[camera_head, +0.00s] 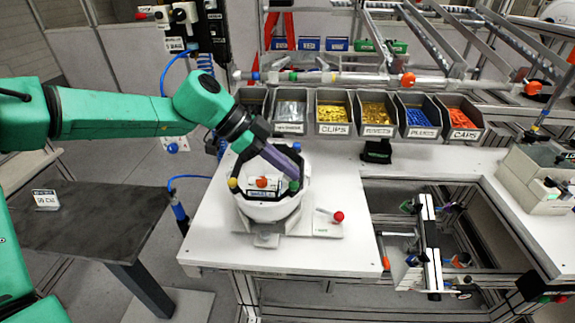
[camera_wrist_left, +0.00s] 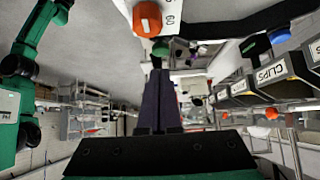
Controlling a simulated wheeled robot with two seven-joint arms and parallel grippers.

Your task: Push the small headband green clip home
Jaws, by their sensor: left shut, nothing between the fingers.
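A white helmet shell (camera_head: 268,211) sits upright in a fixture on the white bench, with a headband and coloured clips around its rim. The small green clip (camera_head: 294,186) is on the right side of the rim; it also shows in the left wrist view (camera_wrist_left: 160,48), just beyond the fingertips. My left gripper (camera_head: 290,172) is shut and empty, reaching down from the upper left with its tips at or just above the green clip. I cannot tell whether they touch, or how deep the clip sits. My right gripper is not in view.
An orange knob (camera_head: 262,182) is inside the shell, and a yellow clip (camera_head: 232,183) is on its left rim. A red-knobbed lever (camera_head: 338,216) stands right of the fixture. Labelled parts bins (camera_head: 333,129) line the back. The bench front is clear.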

